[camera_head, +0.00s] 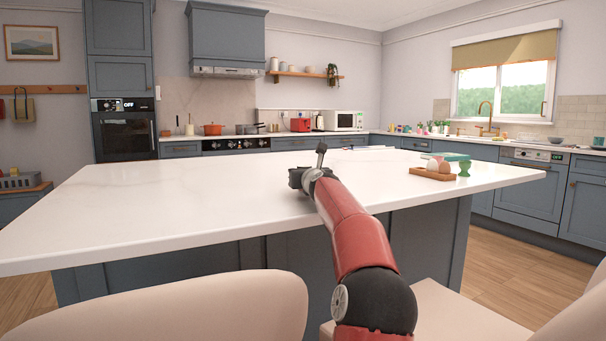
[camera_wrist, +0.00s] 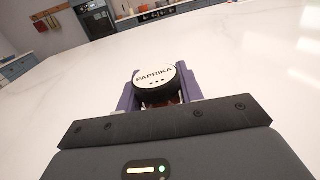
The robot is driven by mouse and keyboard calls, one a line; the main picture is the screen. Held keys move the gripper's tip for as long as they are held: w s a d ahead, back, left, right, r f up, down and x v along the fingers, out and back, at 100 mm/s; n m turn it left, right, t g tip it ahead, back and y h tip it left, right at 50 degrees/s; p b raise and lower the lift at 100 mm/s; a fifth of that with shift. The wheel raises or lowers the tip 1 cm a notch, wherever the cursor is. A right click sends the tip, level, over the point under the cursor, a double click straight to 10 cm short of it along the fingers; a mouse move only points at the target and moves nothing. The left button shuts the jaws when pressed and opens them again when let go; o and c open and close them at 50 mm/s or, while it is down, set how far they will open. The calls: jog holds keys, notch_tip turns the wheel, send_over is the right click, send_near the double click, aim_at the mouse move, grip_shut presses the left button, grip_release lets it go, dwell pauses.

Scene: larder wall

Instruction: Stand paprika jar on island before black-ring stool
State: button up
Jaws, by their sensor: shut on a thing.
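The paprika jar shows in the wrist view by its round white lid (camera_wrist: 153,75) with "PAPRIKA" on it and a black rim. My gripper (camera_wrist: 155,96) has its purple fingers on both sides of the jar and is shut on it. A little red shows below the lid; the rest of the jar is hidden. In the head view my gripper (camera_head: 300,178) is low over the white island top (camera_head: 150,205), near its front edge, and hides the jar. I cannot tell whether the jar touches the top. Pale stools stand in front; no black ring shows on them.
Pale seat backs (camera_head: 190,305) stand close at the front left and lower right. An egg tray (camera_head: 428,173), a green egg cup (camera_head: 464,169) and a green box (camera_head: 452,157) sit on the island's right part.

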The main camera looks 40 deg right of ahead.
jog(key=shift+f, duration=0.2)
jog(key=o, duration=1.1)
jog(key=b+v, duration=0.5)
jog(key=v, duration=0.2)
jog(key=shift+s+f, duration=0.15)
jog(key=shift+s, duration=0.05)
jog(key=shift+s+a, duration=0.15)
jog(key=shift+a, duration=0.1)
